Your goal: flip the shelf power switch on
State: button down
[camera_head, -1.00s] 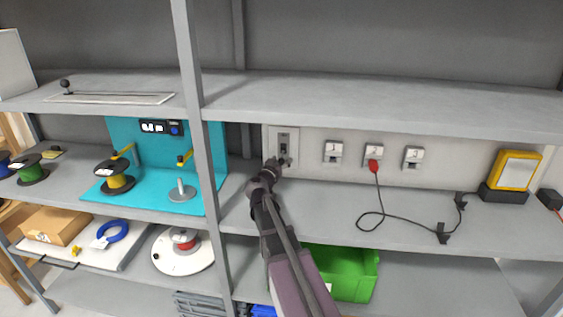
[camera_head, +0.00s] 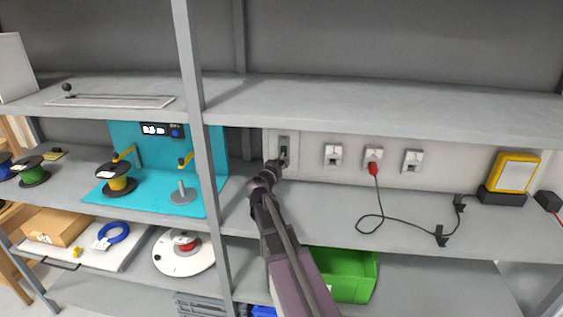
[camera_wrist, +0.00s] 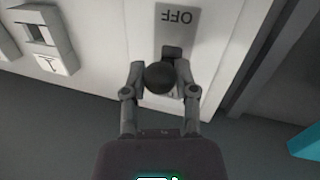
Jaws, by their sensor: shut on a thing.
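The power switch is a grey plate (camera_head: 285,142) on the pale back panel, left of the numbered sockets. In the wrist view the plate (camera_wrist: 182,22) shows the word OFF, upside down in the picture. Its lever ends in a dark round knob (camera_wrist: 160,77). My gripper (camera_wrist: 160,82) is shut on the knob, one finger on each side. In the head view my gripper (camera_head: 281,160) covers the lower part of the plate. The lettering at the other end of the plate is hidden.
Sockets (camera_head: 333,154) line the panel to the right, one with a red plug (camera_head: 373,168) and black cable. A yellow-framed lamp (camera_head: 515,172) stands far right. A shelf post (camera_head: 205,150) and turquoise station (camera_head: 215,165) are on the left. A green bin (camera_head: 350,290) is below.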

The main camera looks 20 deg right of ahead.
jog(key=shift+r+n+g+y+p, duration=0.3)
jog(key=shift+r+g+y+p, duration=0.6)
jog(key=shift+p, duration=1.5)
jog(key=r+g+y+p, duration=0.1)
jog(key=p, duration=0.4)
jog(key=shift+r+g+y, duration=0.1)
jog(key=shift+g+y, duration=0.3)
jog(key=r+n+g+y+p, duration=0.1)
jog(key=g+p, duration=0.1)
jog(key=p, duration=0.3)
jog(key=shift+w+d+y, duration=0.1)
jog(key=shift+y, duration=0.3)
jog(key=shift+r+g+y+p, duration=0.15)
jog(key=shift+g+y+p, duration=0.15)
jog(key=shift+g+p, duration=0.3)
jog(key=shift+c, duration=1.9)
grip_release()
jog(key=shift+d, duration=0.1)
jog(key=shift+f, duration=0.3)
